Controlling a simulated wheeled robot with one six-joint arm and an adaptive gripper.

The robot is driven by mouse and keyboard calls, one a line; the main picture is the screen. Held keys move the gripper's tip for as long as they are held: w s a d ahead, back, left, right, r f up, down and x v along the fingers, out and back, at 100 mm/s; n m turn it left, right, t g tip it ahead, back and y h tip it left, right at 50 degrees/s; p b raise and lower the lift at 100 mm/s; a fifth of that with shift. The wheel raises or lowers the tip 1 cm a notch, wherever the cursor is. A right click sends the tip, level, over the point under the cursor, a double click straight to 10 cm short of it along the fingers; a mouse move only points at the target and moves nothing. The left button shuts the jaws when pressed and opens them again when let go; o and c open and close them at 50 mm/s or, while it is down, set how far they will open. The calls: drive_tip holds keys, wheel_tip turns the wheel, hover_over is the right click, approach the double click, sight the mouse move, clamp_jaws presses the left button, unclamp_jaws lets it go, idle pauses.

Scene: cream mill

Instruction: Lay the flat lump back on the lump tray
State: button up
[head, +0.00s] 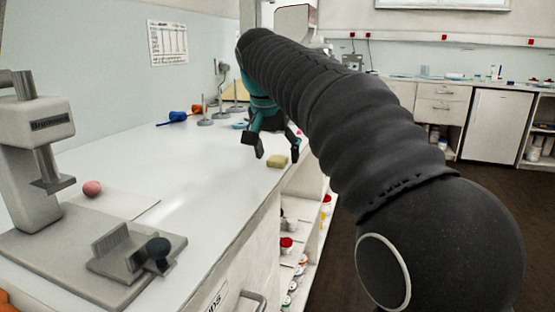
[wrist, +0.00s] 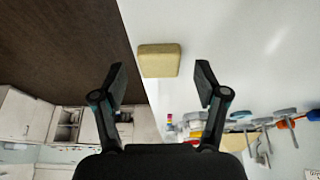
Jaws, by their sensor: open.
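A pale yellow flat block (head: 277,161), which looks like the flat lump, lies on the white bench close to its front edge. In the wrist view the yellow block (wrist: 159,62) sits just beyond the fingertips, centred on the gap between them. My gripper (head: 276,146) is open and empty above the block in the head view; its spread fingers also show in the wrist view (wrist: 161,82). A tan flat board (head: 238,92) lies at the far end of the bench, partly hidden by stands and my arm; I cannot tell whether it is the lump tray.
A grey press-like device (head: 38,150) stands at the left, with a pink ball (head: 92,188) beside it. Metal stands (head: 205,118) and a blue tool (head: 172,118) are farther back. The bench between is clear. Shelves with jars (head: 287,243) lie below the edge.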

drive_tip(key=shift+w+f, duration=0.1)
drive_tip(key=shift+f, duration=0.2)
drive_tip(key=c, duration=1.1)
drive_tip(key=shift+r, duration=0.1)
